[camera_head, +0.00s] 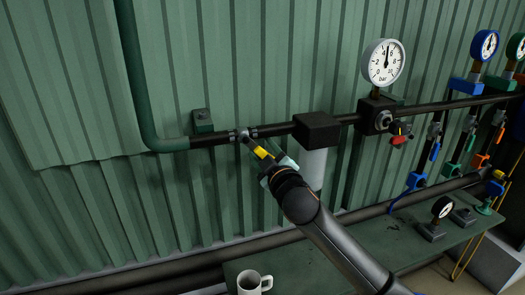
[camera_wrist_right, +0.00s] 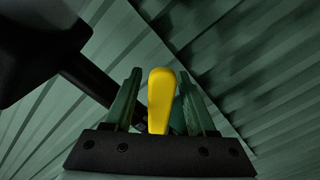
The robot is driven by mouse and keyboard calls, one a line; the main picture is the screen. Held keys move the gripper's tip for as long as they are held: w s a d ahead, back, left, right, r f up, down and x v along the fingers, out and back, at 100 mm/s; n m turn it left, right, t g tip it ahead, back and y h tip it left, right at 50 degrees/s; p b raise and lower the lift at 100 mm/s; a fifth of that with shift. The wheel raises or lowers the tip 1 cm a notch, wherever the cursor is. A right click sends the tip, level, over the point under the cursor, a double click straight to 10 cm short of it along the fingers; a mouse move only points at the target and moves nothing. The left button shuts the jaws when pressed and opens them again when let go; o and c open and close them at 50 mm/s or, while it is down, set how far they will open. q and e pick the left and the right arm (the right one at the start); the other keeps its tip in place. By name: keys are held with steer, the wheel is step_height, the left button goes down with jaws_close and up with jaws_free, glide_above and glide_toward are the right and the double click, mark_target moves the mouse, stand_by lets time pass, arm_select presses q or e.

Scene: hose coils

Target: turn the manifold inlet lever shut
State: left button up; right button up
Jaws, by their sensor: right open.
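The yellow inlet lever (camera_head: 262,152) sits on a valve (camera_head: 242,135) in the dark pipe, left of the black block. It points down and to the right, at an angle to the pipe. My right gripper (camera_head: 272,161) is at the lever's outer end. In the right wrist view the yellow lever (camera_wrist_right: 161,98) stands between the two green fingers of my right gripper (camera_wrist_right: 160,76), with gaps on both sides. The gripper is open around it. My left gripper is in neither view.
A black block (camera_head: 317,129) with a pale cylinder (camera_head: 315,168) below it is close to the right of my gripper. A pressure gauge (camera_head: 383,62) and a red-handled valve (camera_head: 399,140) are farther right. A white mug (camera_head: 250,283) stands on the green bench (camera_head: 330,250) below.

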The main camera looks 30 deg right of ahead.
jaws_close()
stand_by(0.4)
stand_by(1.0)
